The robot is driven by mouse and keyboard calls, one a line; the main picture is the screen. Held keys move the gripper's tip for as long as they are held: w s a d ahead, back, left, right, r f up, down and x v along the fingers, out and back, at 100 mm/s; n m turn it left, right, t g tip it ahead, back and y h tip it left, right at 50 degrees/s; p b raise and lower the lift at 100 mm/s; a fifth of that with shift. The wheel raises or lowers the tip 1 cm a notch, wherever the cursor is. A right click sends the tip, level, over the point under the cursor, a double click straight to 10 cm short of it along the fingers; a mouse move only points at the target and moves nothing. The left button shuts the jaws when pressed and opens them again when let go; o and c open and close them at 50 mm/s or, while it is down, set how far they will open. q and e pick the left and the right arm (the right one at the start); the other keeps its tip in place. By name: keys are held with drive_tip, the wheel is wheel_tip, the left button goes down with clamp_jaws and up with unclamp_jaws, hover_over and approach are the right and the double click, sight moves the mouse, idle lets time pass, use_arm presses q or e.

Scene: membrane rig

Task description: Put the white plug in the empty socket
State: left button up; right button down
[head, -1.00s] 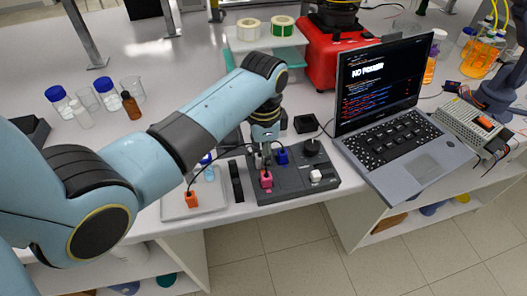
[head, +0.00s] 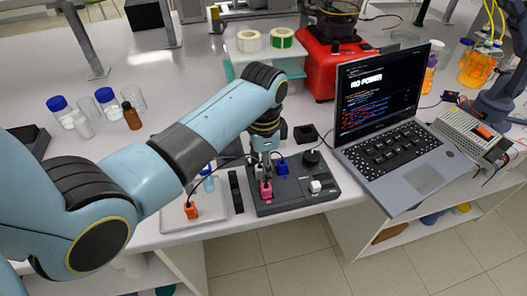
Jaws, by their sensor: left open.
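A dark socket box (head: 292,203) lies near the front edge of the bench. A pink plug (head: 266,190) and a blue plug (head: 283,167) stand on its left half. A small whitish piece (head: 259,173), which looks like the white plug, shows between them and to the left, right under my left gripper (head: 261,164). The left gripper points down and is open; its fingertips are small and partly hidden, so contact is unclear. A white block (head: 316,186) sits at the box's right, a switch or a plug. I cannot make out an empty socket. My right gripper is not in view.
An orange plug (head: 191,210) stands on a pale tray (head: 207,220) left of the box, with a dark strip (head: 235,191) between. A laptop (head: 405,160) reading "NO POWER" stands right. A red device (head: 333,65) is behind. Bottles (head: 131,115) stand left.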

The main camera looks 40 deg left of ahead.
use_arm(q)
wheel_tip(320, 180, up, 11)
drive_tip(key=shift+r, duration=0.2)
idle(0.5)
